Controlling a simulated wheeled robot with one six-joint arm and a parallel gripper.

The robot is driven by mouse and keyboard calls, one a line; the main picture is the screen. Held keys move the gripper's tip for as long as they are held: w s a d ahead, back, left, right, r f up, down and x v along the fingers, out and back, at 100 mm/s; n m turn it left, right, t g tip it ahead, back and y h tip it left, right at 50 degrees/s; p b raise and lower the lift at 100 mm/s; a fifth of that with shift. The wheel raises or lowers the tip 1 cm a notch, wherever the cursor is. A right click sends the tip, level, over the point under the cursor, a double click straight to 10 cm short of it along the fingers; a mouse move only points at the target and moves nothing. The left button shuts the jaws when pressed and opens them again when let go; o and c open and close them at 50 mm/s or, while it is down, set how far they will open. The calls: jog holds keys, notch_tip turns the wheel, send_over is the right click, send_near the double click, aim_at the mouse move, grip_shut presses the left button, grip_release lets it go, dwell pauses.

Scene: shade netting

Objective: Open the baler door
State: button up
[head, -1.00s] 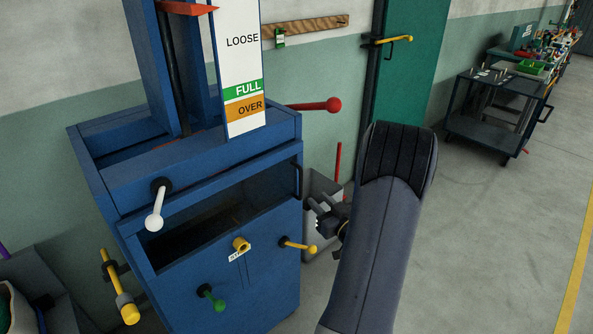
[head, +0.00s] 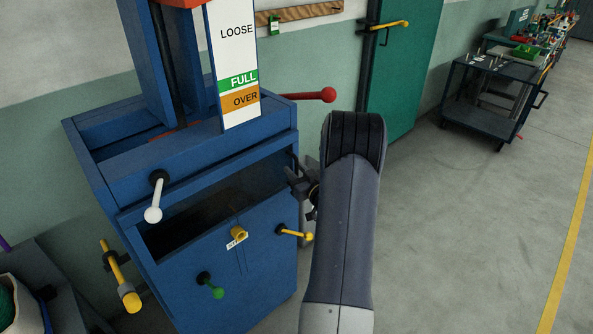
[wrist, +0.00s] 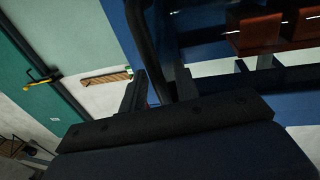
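The blue baler (head: 215,270) stands at the left in the head view. A dark upright handle (head: 292,158) sits at the right end of its front, partly hidden by my gripper (head: 303,182). In the wrist view the same handle shows as a dark curved bar (wrist: 146,45) running down between the two fingers of my gripper (wrist: 158,88). The fingers are apart, with a gap showing beside the bar, so the gripper is open around it. I cannot tell whether either finger touches it. The front slot (head: 205,213) is dark inside.
The front carries a white lever (head: 154,203), a green knob (head: 213,288) and yellow levers (head: 295,234). A red-knobbed lever (head: 312,96) sticks out behind the gripper. A green door (head: 405,75) and a cart (head: 483,105) stand beyond. The floor at right is clear.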

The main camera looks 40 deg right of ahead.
jog(key=shift+c, duration=0.5)
grip_shut()
